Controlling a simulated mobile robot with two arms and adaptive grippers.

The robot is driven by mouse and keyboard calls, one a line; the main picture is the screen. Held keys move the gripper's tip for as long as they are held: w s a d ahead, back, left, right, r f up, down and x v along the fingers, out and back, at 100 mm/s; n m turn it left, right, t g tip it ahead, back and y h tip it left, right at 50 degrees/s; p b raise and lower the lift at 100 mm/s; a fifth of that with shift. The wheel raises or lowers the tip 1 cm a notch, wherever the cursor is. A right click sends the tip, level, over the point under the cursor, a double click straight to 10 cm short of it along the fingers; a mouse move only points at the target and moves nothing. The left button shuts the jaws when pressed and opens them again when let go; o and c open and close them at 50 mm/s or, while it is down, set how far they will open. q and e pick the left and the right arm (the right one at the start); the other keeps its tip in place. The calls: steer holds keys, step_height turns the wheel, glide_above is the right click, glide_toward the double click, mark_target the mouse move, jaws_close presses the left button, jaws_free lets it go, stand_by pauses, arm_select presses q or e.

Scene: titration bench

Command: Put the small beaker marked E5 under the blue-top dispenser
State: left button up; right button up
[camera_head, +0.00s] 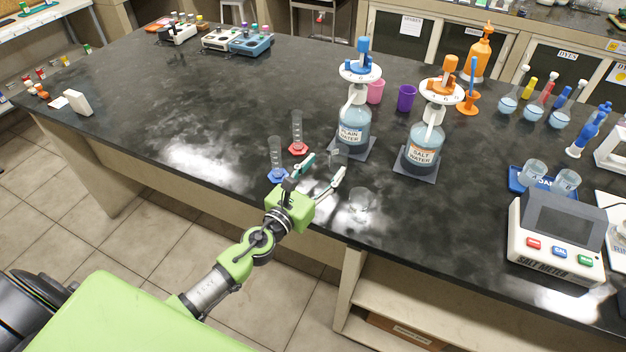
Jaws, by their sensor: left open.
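The blue-top dispenser (353,128), labelled plain water, stands on a dark grey pad at the middle of the bench. My left gripper (323,170) is open in front of it, fingers apart and pointing at the bench's far side. A small clear beaker (338,157) stands just beyond the fingertips, near the dispenser's front left; I cannot tell whether it is touching a finger or on the pad. Another small clear beaker (360,199) stands to the right of the gripper, near the front edge. I cannot read E5 on either beaker. My right gripper is not in view.
A blue-based cylinder (276,155) and a red-based cylinder (297,130) stand close left of the gripper. The orange-top dispenser (424,145), labelled salt water, is at right. A salt meter (556,240) and a blue tray (516,180) with beakers stand farther right. The bench's left middle is clear.

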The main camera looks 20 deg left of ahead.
arm_select(q)
steer(key=s, duration=0.5)
steer(key=shift+a+b, duration=0.3)
steer(key=shift+a, duration=0.1)
